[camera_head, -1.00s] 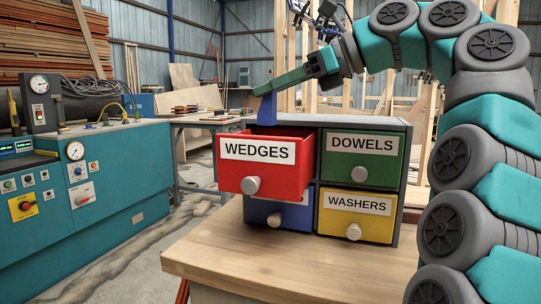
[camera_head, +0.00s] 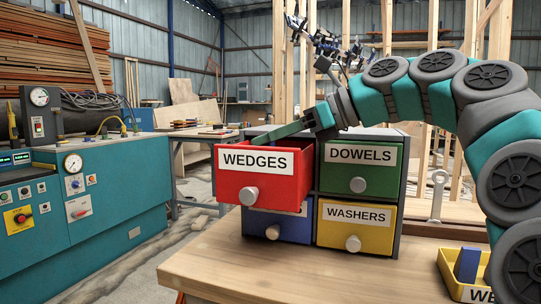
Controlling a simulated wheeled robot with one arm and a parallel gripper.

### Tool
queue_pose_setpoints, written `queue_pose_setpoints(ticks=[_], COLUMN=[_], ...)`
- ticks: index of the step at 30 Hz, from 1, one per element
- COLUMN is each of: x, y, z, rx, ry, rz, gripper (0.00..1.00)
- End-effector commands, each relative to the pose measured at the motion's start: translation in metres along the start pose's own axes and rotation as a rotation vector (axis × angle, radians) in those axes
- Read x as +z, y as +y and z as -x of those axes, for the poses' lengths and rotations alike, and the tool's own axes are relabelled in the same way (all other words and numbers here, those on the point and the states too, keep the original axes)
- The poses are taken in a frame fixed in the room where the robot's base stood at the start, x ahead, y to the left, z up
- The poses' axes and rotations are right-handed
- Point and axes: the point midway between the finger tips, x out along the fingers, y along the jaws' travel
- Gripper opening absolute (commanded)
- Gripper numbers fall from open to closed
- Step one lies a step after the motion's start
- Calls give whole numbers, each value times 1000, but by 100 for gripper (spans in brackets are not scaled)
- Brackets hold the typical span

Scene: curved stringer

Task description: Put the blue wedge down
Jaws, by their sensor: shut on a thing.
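The red drawer labelled WEDGES (camera_head: 275,200) is pulled out from the upper left of the drawer cabinet (camera_head: 401,190). My gripper (camera_head: 262,136) reaches down over the drawer from the upper right, its tip low behind the red front's top edge. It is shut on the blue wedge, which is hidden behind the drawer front. I cannot see whether the wedge touches the drawer's floor.
Green DOWELS (camera_head: 359,184), yellow WASHERS (camera_head: 335,235) and a blue drawer (camera_head: 258,225) surround it. A yellow bin (camera_head: 451,283) with a blue piece (camera_head: 466,265) stands at lower right. The wooden bench top (camera_head: 330,276) is clear in front.

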Motion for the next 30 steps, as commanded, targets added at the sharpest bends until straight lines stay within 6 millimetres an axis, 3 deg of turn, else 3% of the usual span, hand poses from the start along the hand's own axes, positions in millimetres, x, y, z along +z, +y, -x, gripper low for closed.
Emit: queue_pose_setpoints(ticks=[7,30], x=[-25,-40], y=[2,1], z=[-9,-16], rx=[2,5], ry=[-1,6], rz=[0,-3], gripper=[0,0])
